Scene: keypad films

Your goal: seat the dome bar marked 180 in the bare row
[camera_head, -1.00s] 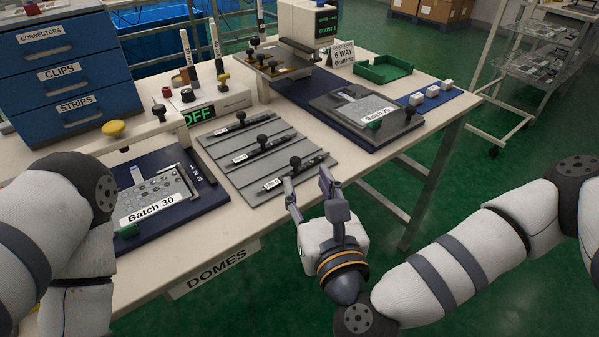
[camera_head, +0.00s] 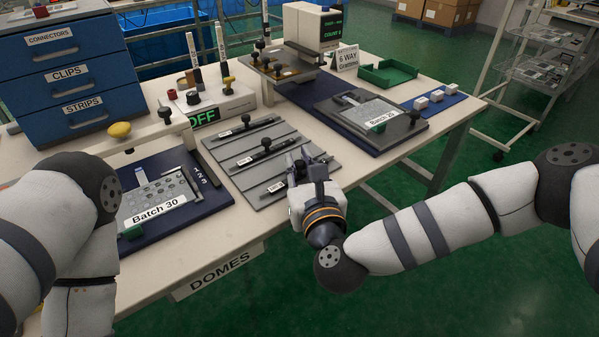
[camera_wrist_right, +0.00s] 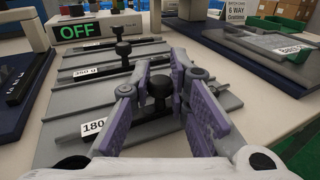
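The dome bar marked 180 (camera_head: 277,187) lies in the nearest groove of the grey ridged rack (camera_head: 240,182). Its white label (camera_wrist_right: 93,126) and black knob (camera_wrist_right: 159,88) show in the right wrist view. My right gripper (camera_head: 309,158) is over this bar, with its fingers (camera_wrist_right: 160,95) open on either side of the knob. Part of the bar is hidden behind the fingers. The Batch 30 plate (camera_head: 153,212) lies on a dark blue base at left, with small domes and row numbers beside it. I cannot make out which row is bare. My left gripper is not in view.
Two more knobbed bars lie farther back on the rack, one marked 350 g (camera_wrist_right: 85,72). A box showing OFF (camera_head: 205,115) stands behind. A Batch 25 fixture (camera_head: 381,120), a green tray (camera_head: 390,73) and white blocks (camera_head: 437,96) are at right.

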